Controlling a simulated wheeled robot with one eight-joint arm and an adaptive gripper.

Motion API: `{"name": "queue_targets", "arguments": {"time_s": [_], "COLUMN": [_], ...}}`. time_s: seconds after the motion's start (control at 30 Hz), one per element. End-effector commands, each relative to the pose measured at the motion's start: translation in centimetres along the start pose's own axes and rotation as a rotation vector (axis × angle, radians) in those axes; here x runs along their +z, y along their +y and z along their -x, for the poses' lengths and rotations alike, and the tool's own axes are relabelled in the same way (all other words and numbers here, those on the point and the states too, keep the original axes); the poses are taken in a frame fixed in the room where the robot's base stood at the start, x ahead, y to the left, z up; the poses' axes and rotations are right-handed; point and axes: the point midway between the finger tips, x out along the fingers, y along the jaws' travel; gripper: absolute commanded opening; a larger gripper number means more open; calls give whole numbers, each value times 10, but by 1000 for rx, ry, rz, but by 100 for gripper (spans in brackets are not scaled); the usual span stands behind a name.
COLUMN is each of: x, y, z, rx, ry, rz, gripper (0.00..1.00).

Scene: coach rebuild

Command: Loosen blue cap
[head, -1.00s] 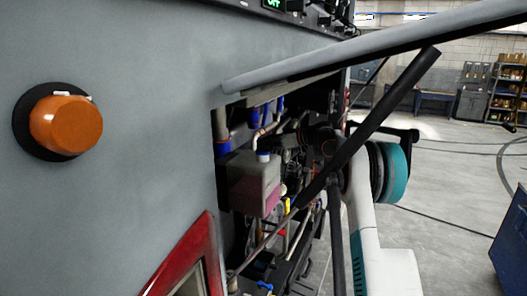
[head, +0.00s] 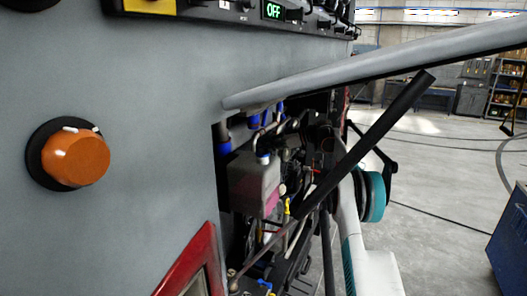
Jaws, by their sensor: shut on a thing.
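The blue cap (head: 263,159) sits on top of a grey reservoir (head: 247,181) inside the open engine bay in the head view. Pink shows on the reservoir's lower front. My gripper (head: 272,143) is a dark shape reaching in from the right, at the cap, and it is shut on the cap. Its fingertips are small and dark against the crowded bay, so their exact contact is hard to see. My white and teal arm comes in from the right, behind a dark strut.
Hoses and pipes crowd the bay. The grey coach side with an orange lamp (head: 78,158) fills the left. Open floor (head: 450,180) lies right, with a blue cabinet (head: 510,245).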

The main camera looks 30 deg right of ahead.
Motion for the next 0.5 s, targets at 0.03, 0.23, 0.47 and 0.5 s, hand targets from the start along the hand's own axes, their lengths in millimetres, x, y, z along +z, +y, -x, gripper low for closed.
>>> {"name": "queue_targets", "arguments": {"time_s": [0.03,0.23,0.47,0.5], "x": [2,2,1,1], "y": [2,2,2,2], "z": [-1,-1,-1,-1], "rx": [-3,-24,-48,-53], "ry": [-6,-6,-4,-4], "rz": [4,12,20,21], "gripper": [0,0,0,0]}}
